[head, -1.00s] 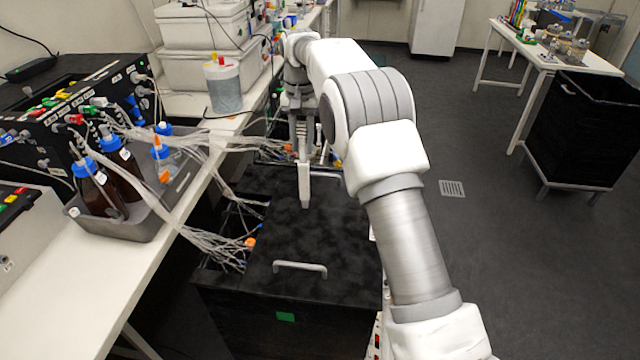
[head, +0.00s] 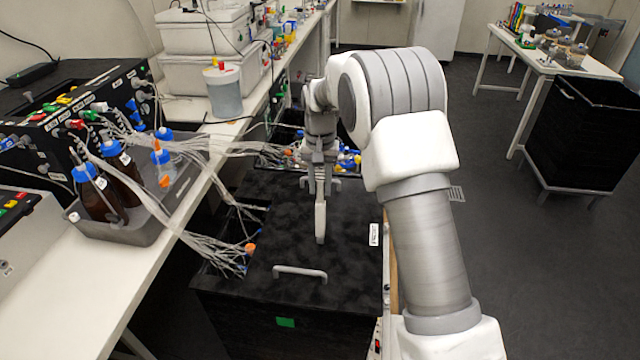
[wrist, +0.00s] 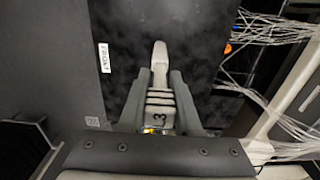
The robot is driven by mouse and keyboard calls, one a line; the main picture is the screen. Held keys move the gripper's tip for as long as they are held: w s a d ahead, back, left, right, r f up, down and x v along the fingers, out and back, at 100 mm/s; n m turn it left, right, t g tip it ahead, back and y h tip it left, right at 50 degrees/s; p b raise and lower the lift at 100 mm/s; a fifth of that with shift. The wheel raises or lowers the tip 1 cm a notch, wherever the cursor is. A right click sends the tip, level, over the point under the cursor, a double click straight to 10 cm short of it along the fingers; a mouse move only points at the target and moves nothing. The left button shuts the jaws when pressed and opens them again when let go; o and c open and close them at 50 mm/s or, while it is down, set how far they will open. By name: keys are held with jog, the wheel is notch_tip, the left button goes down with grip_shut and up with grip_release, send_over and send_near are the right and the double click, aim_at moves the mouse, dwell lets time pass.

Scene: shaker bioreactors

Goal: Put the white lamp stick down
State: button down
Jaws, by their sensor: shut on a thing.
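The white lamp stick (head: 320,222) hangs from my gripper (head: 320,182), pointing down over the black lid of the shaker box (head: 290,225). My gripper is shut on it. In the wrist view, the lamp stick (wrist: 159,66) sits between the two dark fingers of my gripper (wrist: 159,85), its narrow pale end pointing away from me and a ribbed part with a "3" mark near the jaws. The black lid lies behind it. I cannot tell whether the tip touches the lid.
The lid has a pale handle (head: 300,272) near its front edge. Bundles of clear tubes (head: 215,240) run along its left side to the white bench (head: 60,290), with brown bottles in a grey tray (head: 140,228).

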jog(key=shift+f, duration=0.25)
jog(key=c, duration=0.6)
grip_release()
